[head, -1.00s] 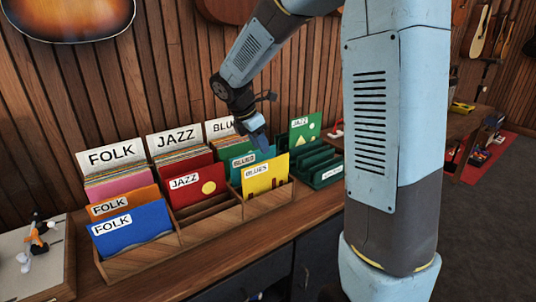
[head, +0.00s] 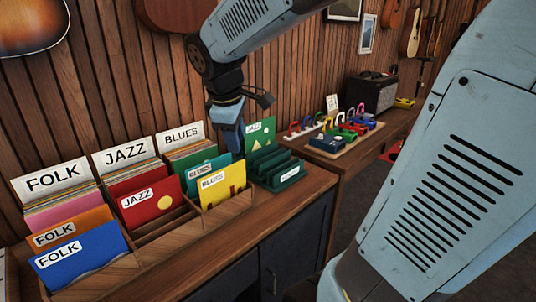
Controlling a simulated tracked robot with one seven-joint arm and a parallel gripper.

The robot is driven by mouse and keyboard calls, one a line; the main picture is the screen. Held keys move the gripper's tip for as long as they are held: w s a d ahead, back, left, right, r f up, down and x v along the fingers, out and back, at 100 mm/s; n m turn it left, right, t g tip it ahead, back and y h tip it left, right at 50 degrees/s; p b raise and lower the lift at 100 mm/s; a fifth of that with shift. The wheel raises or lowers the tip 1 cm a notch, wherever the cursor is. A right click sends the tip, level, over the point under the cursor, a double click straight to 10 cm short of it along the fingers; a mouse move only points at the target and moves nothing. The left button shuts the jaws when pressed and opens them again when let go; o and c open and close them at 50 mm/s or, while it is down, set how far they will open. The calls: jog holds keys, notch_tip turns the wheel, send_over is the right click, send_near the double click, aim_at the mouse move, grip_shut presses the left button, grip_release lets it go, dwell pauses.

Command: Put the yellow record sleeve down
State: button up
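The yellow record sleeve (head: 224,186), with a label that reads BLUES, stands in the front right slot of the wooden record rack (head: 172,238). A teal sleeve (head: 200,172) stands just behind it. My gripper (head: 236,148) points down, with its fingertips close to the yellow sleeve's upper edge near its right corner. I cannot tell whether the fingers touch the sleeve. The fingers show from the side and overlap, so any gap between them is hidden.
Red JAZZ (head: 148,203), orange and blue FOLK (head: 80,257) sleeves fill other slots. A green stepped rack (head: 277,168) with a green JAZZ sleeve (head: 260,134) stands to the right. Further right are a tray of colourful items (head: 340,143) and a black amplifier (head: 373,94).

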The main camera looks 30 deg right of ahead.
jog(key=s+d+m+t+y, duration=0.2)
jog(key=s+m, duration=0.8)
jog(key=s, duration=0.2)
jog(key=shift+s+d+r+y, duration=0.2)
jog(key=shift+s+r+y, duration=0.05)
jog(key=shift+y, duration=0.05)
jog(key=shift+d+m, duration=0.1)
jog(key=shift+m, duration=0.2)
